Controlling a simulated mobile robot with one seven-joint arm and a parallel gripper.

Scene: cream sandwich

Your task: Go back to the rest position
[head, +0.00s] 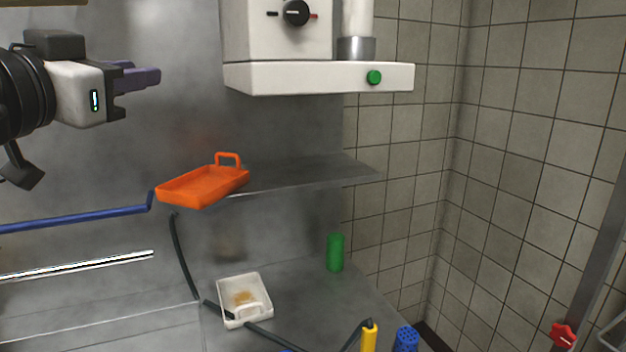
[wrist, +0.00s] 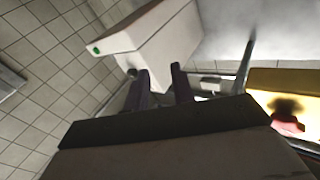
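My gripper (head: 143,77) is raised at the upper left in the head view, level and pointing right, in front of the grey metal wall. In the wrist view its two dark fingers (wrist: 160,80) stand apart with nothing between them, so it is open and empty. It touches nothing that I can see. It is above and left of an orange tray (head: 203,187) that sits on a metal shelf (head: 310,174).
A white machine (head: 318,78) with a black knob and green button hangs at the upper middle. Below are a white container (head: 262,281), a green cylinder (head: 335,253), a yellow-handled item (head: 369,338) and a blue shaker-like item (head: 405,340). A blue bar (head: 75,219) runs at the left.

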